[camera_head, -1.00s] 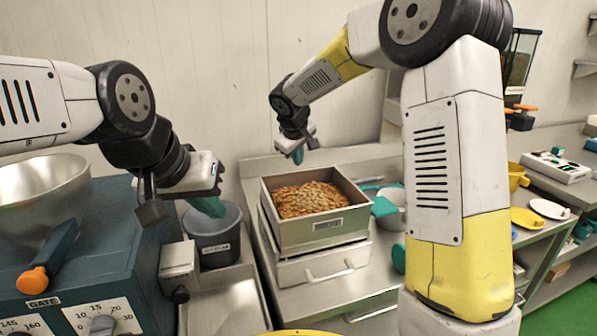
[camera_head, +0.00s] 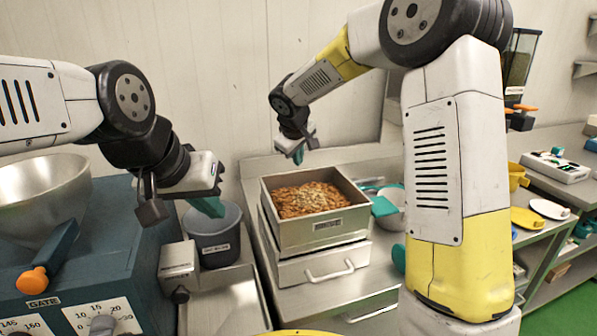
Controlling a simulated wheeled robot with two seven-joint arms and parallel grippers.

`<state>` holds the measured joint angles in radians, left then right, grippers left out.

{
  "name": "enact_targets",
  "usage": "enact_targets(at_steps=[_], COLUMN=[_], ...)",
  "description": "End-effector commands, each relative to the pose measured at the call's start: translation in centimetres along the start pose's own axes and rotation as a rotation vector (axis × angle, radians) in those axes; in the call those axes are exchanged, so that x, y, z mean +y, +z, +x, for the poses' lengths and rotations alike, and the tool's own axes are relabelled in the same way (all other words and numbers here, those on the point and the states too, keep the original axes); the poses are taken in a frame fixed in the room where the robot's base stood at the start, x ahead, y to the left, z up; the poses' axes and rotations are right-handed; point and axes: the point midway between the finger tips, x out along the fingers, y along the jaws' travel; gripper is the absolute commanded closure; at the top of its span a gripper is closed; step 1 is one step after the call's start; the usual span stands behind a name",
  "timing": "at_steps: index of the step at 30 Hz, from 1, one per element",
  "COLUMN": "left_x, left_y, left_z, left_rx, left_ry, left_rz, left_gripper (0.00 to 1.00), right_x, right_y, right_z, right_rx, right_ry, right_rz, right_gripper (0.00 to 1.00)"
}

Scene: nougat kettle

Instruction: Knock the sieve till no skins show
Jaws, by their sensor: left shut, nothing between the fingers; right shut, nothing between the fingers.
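The sieve (camera_head: 312,234) is a square metal box with a small label on its front wall. It sits on a pale base with a handled drawer (camera_head: 318,269). It holds brown nuts with paler bits among them; I cannot tell skins from nuts at this size. My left gripper (camera_head: 211,207), with teal fingers, is shut and empty above the dark grey bucket left of the sieve. My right gripper (camera_head: 298,157), also with teal fingers, is shut and empty above the sieve's back left corner, apart from it.
The grey bucket (camera_head: 218,252) stands beside the sieve. A blue machine (camera_head: 105,245) with dials, an orange-tipped lever and a metal bowl (camera_head: 45,198) is at the left.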

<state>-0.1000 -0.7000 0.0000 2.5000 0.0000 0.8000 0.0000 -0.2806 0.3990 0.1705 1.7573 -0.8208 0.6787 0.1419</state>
Motion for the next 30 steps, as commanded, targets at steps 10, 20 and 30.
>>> enact_targets(at_steps=[10, 20, 30], left_x=[0.00, 0.00, 0.00], left_y=[0.00, 0.00, 0.00], left_z=[0.00, 0.00, 0.00], left_rx=[0.000, 0.000, 0.000], left_ry=[0.000, 0.000, 0.000], left_rz=[0.000, 0.000, 0.000], left_gripper=[1.00, 1.00, 1.00], right_x=[-0.24, -0.47, -0.54], right_y=[0.21, 0.42, 0.52], right_z=[0.27, 0.57, 0.70], right_rx=[-0.001, 0.000, 0.000], right_ry=[0.000, -0.001, 0.000], right_rz=[-0.001, 0.000, 0.000], right_gripper=[1.00, 1.00, 1.00])
